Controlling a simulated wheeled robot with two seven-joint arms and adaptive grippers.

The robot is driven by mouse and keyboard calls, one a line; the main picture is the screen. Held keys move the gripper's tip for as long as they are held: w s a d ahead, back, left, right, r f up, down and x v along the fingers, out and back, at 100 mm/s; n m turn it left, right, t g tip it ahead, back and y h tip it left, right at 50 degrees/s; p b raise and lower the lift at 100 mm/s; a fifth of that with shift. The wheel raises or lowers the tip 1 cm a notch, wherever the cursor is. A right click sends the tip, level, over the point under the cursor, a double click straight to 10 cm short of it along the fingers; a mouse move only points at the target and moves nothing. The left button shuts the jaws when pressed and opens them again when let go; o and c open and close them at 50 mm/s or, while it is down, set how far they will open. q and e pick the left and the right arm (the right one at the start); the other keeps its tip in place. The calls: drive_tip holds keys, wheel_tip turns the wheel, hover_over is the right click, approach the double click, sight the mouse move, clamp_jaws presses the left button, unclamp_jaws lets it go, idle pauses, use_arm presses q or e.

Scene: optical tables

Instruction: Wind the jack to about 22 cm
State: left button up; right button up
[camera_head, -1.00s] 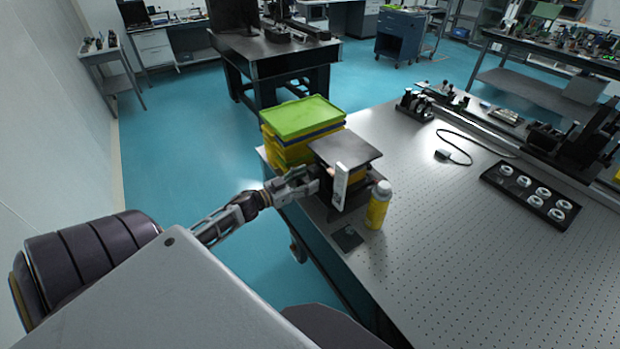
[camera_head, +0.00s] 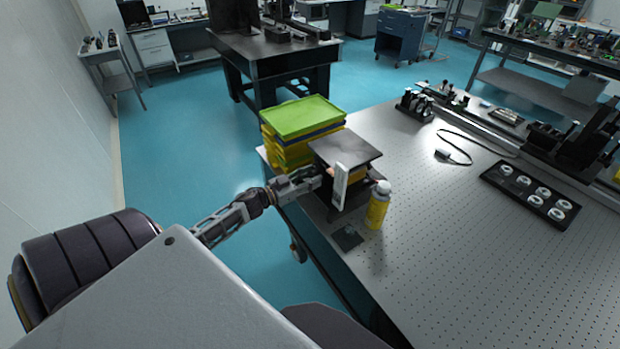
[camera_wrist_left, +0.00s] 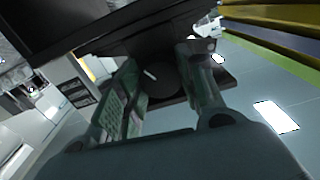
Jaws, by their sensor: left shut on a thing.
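The jack (camera_head: 345,147) stands near the left corner of the perforated optical table, its flat dark top plate raised above its base. A white upright scale (camera_head: 341,187) stands at its front; its marks are too small to read. My left gripper (camera_head: 316,179) reaches in from the left to the jack's side. In the left wrist view its fingers are on either side of a dark round knob (camera_wrist_left: 160,79) under the jack's plate (camera_wrist_left: 85,25), shut on it. In the head view the knob is hidden. My right gripper is not in view.
Stacked trays with a green top one (camera_head: 302,116) stand close behind the jack. A yellow bottle (camera_head: 377,207) stands just right of it, and a small dark plate (camera_head: 347,237) lies in front. A black holder with several round parts (camera_head: 531,194) is farther right. The table's middle is clear.

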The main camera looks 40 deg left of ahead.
use_arm(q)
drive_tip(key=shift+c, duration=0.5)
drive_tip(key=shift+m, duration=0.5)
